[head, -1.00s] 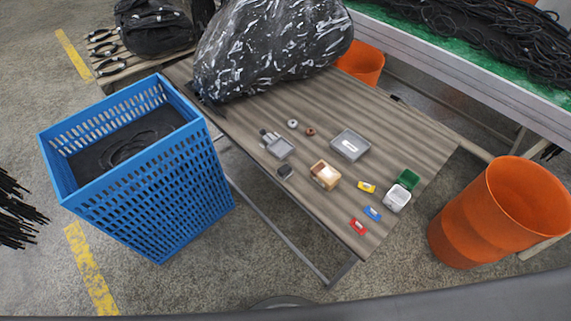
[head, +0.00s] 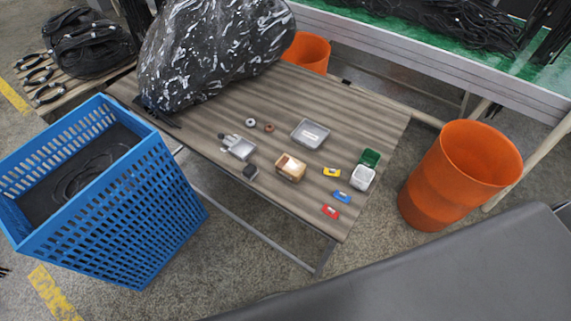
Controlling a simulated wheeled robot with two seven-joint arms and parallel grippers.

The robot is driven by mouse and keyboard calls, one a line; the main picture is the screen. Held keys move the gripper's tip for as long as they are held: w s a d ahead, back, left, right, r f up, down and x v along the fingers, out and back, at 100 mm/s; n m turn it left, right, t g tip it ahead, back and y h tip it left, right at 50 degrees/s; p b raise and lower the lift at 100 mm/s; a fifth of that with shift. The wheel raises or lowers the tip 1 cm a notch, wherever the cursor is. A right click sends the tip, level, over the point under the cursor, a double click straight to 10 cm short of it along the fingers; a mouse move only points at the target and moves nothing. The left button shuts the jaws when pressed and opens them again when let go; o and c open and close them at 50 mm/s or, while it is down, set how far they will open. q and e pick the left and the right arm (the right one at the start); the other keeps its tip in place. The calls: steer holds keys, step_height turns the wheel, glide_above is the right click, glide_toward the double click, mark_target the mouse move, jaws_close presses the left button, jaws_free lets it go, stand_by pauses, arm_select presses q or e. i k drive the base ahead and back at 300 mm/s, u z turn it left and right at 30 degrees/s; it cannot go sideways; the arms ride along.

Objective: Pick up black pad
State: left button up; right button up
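A small black pad (head: 250,171) lies on the wooden table (head: 205,135), close to its front left edge. Neither of my grippers shows in the head view.
A blue perforated crate (head: 130,200) with black hose stands left of the table. A large black bag (head: 210,50) covers the table's back left. A grey tray (head: 310,134), colored packets (head: 342,197) and a white container (head: 362,177) share the table. An orange bin (head: 458,175) stands right.

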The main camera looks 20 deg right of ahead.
mark_target(251, 170)
steer(key=z, duration=1.85)
steer(key=k, duration=1)
steer(key=u, duration=2)
